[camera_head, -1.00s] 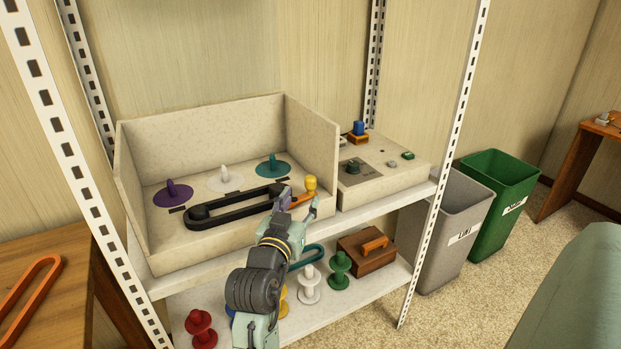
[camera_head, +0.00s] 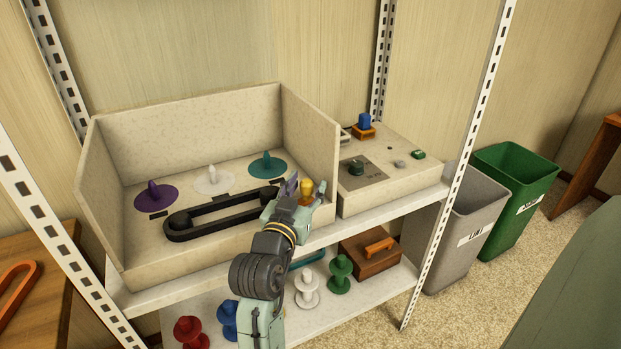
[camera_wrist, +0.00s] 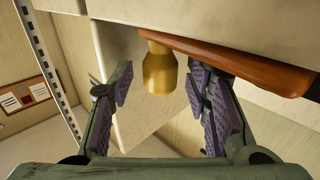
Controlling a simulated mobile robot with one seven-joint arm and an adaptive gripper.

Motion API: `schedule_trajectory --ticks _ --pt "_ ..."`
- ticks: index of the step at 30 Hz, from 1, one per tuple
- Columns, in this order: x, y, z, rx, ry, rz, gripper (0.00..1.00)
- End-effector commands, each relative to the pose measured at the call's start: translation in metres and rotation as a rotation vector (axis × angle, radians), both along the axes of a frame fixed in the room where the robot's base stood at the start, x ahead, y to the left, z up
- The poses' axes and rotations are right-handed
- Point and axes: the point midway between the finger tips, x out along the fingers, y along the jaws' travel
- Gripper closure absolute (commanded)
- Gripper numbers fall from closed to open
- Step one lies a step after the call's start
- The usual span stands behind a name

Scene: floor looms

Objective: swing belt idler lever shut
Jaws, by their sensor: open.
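The belt idler lever is an orange bar (camera_wrist: 230,62) with a yellow knob (camera_wrist: 160,70). In the head view its yellow knob (camera_head: 306,187) stands at the front right of the open-fronted cream box (camera_head: 105,190); my gripper hides most of the bar. My gripper (camera_head: 306,192) is open at the knob, with one finger on each side. In the wrist view the knob sits between the purple pads of my gripper (camera_wrist: 162,88), with gaps visible on both sides. A black belt (camera_head: 215,222) lies as a long loop on the box floor, its right end partly hidden by my gripper.
Purple (camera_head: 155,196), white (camera_head: 213,180) and teal (camera_head: 267,164) discs stand behind the belt. The box's right wall (camera_head: 312,140) rises close to my gripper. A control panel (camera_head: 385,165) is to the right. Spools and a wooden case (camera_head: 371,255) occupy the lower shelf.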

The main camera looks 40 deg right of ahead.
Motion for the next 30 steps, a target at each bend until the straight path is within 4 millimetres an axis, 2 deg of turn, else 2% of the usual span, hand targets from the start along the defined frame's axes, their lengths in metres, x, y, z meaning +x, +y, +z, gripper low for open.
schedule_trajectory --ticks 13,30 --pt "-0.0009 0.0017 0.0001 0.000 0.000 0.000 0.57" --pt "-0.0008 0.0015 0.0001 0.000 0.000 0.001 0.95"
